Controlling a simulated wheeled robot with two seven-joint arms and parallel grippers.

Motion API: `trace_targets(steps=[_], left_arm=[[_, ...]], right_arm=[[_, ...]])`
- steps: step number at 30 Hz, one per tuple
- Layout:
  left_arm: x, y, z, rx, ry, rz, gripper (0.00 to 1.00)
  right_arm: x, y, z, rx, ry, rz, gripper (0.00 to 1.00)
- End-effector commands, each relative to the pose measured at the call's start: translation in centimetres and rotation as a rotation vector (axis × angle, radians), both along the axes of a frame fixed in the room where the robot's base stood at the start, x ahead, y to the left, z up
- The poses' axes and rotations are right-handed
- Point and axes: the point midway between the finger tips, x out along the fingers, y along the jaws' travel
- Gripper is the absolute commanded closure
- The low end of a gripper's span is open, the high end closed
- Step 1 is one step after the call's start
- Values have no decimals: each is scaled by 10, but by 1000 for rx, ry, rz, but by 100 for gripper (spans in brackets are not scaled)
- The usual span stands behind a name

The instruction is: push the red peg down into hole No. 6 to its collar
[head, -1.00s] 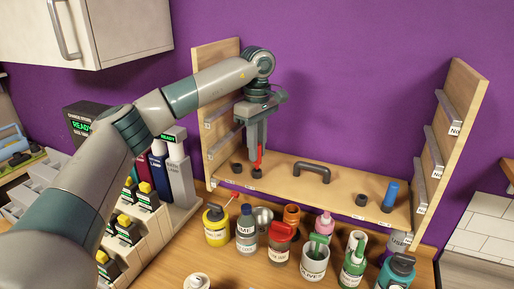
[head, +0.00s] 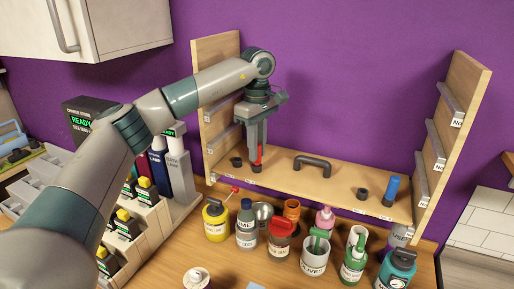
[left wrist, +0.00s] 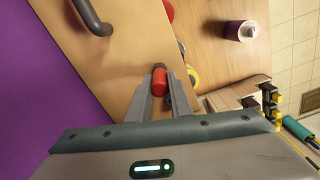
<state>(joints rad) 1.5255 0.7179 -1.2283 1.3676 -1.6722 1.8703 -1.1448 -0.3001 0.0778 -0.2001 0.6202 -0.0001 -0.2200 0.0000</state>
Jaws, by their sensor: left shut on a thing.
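The red peg (head: 258,152) stands upright between the fingers of my left gripper (head: 257,163), low over the left part of the wooden shelf board (head: 290,182). In the left wrist view the red peg (left wrist: 160,86) sits between the two grey fingertips, and my left gripper (left wrist: 160,100) is shut on it. The peg's lower end is at or close to the board. The hole under it is hidden, so I cannot tell how deep the peg sits. The hole labels on the board's front edge are too small to read. My right gripper is not in view.
A dark ring (head: 237,161) is left of the peg. A black handle (head: 312,162), another dark ring (head: 362,193) and a blue peg (head: 390,190) stand to the right. Side panels close the board's ends. Several bottles and cups, including a yellow bottle (head: 215,222), crowd the front.

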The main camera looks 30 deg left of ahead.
Motion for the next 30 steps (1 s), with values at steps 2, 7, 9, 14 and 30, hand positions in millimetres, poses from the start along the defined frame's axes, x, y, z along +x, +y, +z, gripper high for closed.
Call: trace_targets(steps=[2,7,9,14,30], left_arm=[[0,0,-2,0,0,0,100],[0,0,-4,0,0,0,79],[0,0,-4,0,0,0,62],[0,0,-4,0,0,0,60],[1,-1,23,-1,-4,0,60]], right_arm=[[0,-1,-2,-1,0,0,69],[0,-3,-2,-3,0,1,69],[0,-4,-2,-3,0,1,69],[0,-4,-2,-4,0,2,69],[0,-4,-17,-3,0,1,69]])
